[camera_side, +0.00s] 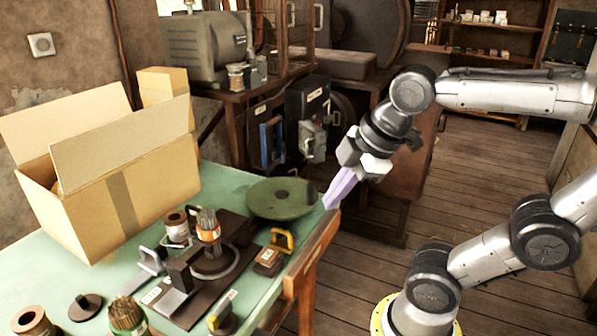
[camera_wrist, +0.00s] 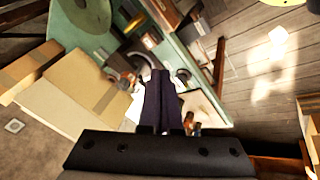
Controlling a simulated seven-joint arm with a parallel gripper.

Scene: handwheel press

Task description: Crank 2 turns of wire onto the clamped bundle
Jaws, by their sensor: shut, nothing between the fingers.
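The green handwheel (camera_side: 265,205) lies flat at the table's right edge, with a dark upright knob (camera_side: 312,192) at its right rim. The wheel also shows at the top of the wrist view (camera_wrist: 88,14). The upright wire bundle (camera_side: 207,222) stands in the dark press fixture (camera_side: 225,275), left of the wheel; its clamping is too small to tell. My gripper (camera_side: 328,203), with lavender fingers, is shut and empty just right of the knob. Whether it touches the knob I cannot tell. The shut fingers (camera_wrist: 160,78) look dark in the wrist view.
Yellow-handled clamps (camera_side: 281,240) sit around the fixture. An open cardboard box (camera_side: 110,185) fills the table's back left. Another bundle in a green-rimmed cup (camera_side: 126,314) stands in front. Floor right of the table is open.

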